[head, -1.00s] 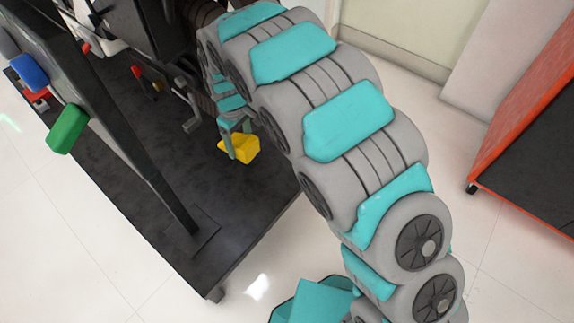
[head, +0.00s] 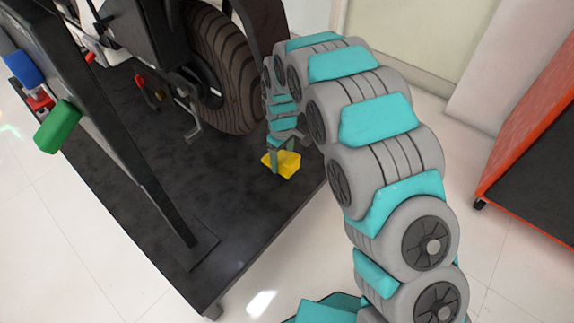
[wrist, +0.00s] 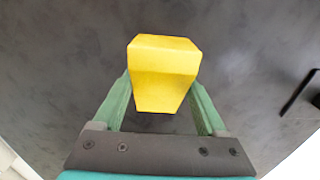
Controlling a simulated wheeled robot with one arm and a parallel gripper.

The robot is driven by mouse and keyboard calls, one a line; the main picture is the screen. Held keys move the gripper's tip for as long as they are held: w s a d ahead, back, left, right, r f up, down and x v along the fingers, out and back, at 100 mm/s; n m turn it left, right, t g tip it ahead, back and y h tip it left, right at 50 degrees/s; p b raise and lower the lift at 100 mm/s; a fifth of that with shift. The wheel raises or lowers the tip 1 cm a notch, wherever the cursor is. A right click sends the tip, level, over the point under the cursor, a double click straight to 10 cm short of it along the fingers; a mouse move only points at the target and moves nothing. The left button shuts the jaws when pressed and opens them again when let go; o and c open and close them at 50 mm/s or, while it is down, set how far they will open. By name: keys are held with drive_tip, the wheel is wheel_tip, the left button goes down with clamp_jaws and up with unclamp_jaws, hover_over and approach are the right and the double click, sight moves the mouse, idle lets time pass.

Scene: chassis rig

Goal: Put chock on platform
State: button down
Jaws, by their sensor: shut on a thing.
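The yellow chock (head: 287,164) is held between the fingers of my gripper (head: 282,152), over the dark platform (head: 240,205) near its right edge. In the wrist view the chock (wrist: 163,72) sits between the two green fingers (wrist: 158,108), which touch its sides. The grey-black platform surface (wrist: 60,90) fills most of the background there. I cannot tell whether the chock's underside touches the platform or is a little above it.
A large tyre (head: 222,65) stands on the platform behind my gripper. A dark slanted post (head: 135,150) with a green block (head: 58,127) rises on the left. An orange-sided black stand (head: 530,150) is at the right. The platform's front area is clear.

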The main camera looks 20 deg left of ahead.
sight(287, 154)
drive_tip(key=shift+w+d, duration=0.55)
drive_tip(key=shift+f+b, duration=0.4)
drive_tip(key=shift+f, duration=1.35)
drive_tip(key=shift+f, duration=0.1)
unclamp_jaws()
drive_tip(key=shift+f, duration=0.1)
wheel_tip(287, 154, up, 11)
drive_tip(key=shift+r+p, duration=0.2)
drive_tip(key=shift+p, duration=0.6)
drive_tip(key=shift+r, duration=0.5)
